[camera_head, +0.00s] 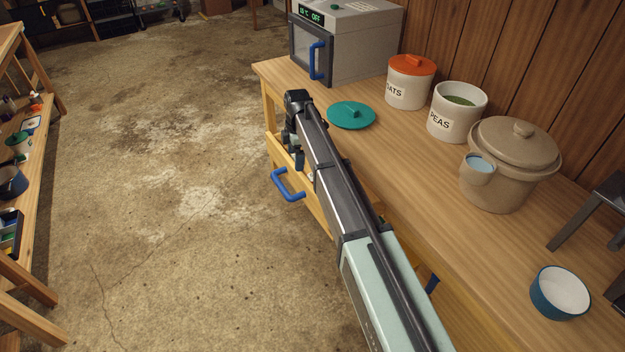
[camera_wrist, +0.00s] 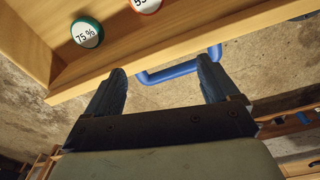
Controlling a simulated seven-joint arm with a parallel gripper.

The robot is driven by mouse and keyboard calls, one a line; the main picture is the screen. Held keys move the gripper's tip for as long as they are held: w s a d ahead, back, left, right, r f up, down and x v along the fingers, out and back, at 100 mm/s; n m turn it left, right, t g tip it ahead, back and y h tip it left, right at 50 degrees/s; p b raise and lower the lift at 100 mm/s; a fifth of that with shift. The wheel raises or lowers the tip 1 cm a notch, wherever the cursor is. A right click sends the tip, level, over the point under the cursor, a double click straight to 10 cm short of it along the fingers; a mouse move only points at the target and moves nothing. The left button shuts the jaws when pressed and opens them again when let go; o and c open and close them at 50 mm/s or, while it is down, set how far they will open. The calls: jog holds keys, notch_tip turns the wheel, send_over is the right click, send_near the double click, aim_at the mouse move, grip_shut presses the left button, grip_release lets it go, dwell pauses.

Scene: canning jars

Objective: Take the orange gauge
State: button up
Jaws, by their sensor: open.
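A round gauge with an orange-red rim (camera_wrist: 147,5) and a white face lies in the open drawer (camera_wrist: 170,45), cut off by the top edge of the wrist view. A green-rimmed gauge (camera_wrist: 87,33) reading "75 %" lies to its left in the same drawer. My gripper (camera_wrist: 160,72) is open and empty. Its fingers point toward the drawer's front edge and blue handle (camera_wrist: 180,70). In the head view my arm hides most of the drawer, and I cannot make out the orange gauge there.
On the bench (camera_head: 400,160) stand a grey oven (camera_head: 355,45), a lidded OATS jar (camera_head: 408,85), an open PEAS jar (camera_head: 455,115), a loose green lid (camera_head: 351,115), a beige crock (camera_head: 505,170) and a blue bowl (camera_head: 560,293). The floor (camera_head: 170,180) at left is clear.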

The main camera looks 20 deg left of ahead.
jog(key=w+d+r, duration=0.2)
jog(key=w+d, duration=0.2)
jog(key=d, duration=0.1)
jog(key=shift+n+h, duration=0.3)
notch_tip(320, 180, down, 13)
jog(key=shift+a+f, duration=0.15)
jog(key=shift+f, duration=0.05)
jog(key=c, duration=1.1)
jog(key=shift+c, duration=0.2)
